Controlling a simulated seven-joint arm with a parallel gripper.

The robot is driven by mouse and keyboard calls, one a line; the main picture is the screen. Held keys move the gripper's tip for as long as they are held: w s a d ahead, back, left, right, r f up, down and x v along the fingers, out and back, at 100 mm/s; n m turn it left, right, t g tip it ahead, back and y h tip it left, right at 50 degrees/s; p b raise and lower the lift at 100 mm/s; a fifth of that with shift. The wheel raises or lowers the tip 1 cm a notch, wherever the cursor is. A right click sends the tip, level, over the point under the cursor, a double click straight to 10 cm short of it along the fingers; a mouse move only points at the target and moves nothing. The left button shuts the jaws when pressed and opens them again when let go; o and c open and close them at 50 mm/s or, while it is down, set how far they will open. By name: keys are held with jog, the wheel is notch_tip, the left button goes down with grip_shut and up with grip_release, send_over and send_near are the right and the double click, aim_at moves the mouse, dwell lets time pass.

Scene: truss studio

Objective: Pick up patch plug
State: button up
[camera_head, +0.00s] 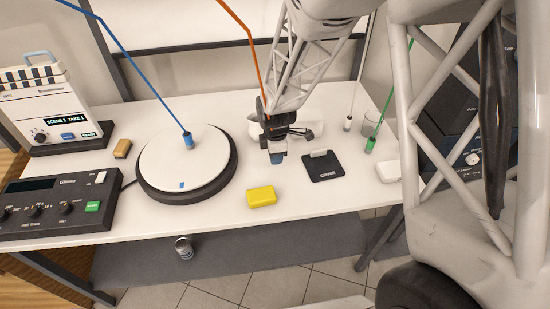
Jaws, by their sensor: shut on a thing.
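My gripper (277,150) points down over the front middle of the white table. A blue cord ends in a blue plug (188,141) above the round white disc. A green cord ends in a green plug (371,144) at the right. A pale cord ends in a small white plug (348,124).
The round turntable (160,178) and control box (60,205) fill the left. A can (184,248) is below the table.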

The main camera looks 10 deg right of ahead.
jog(key=s, duration=0.5)
jog(key=s+d, duration=0.1)
jog(key=s, duration=0.4)
jog(key=s+d+r, duration=0.1)
jog(key=s, duration=0.4)
jog(key=shift+s+r, duration=0.1)
dwell(0.5)
jog(key=shift+w+a+r, duration=0.1)
jog(key=shift+w+a, duration=0.3)
jog(key=w+a+r+n, duration=0.1)
jog(key=w+a, duration=0.3)
jog(key=a, duration=0.5)
jog(key=w+a+r, duration=0.3)
jog(key=w+a, duration=0.2)
jog(key=a, duration=0.4)
jog(key=w+a+r+n, duration=0.1)
jog(key=w+a, duration=0.3)
jog(key=a, duration=0.6)
jog(key=shift+w+r+n, duration=0.15)
jog(key=shift+r+n, duration=0.15)
jog(key=shift+r, duration=0.15)
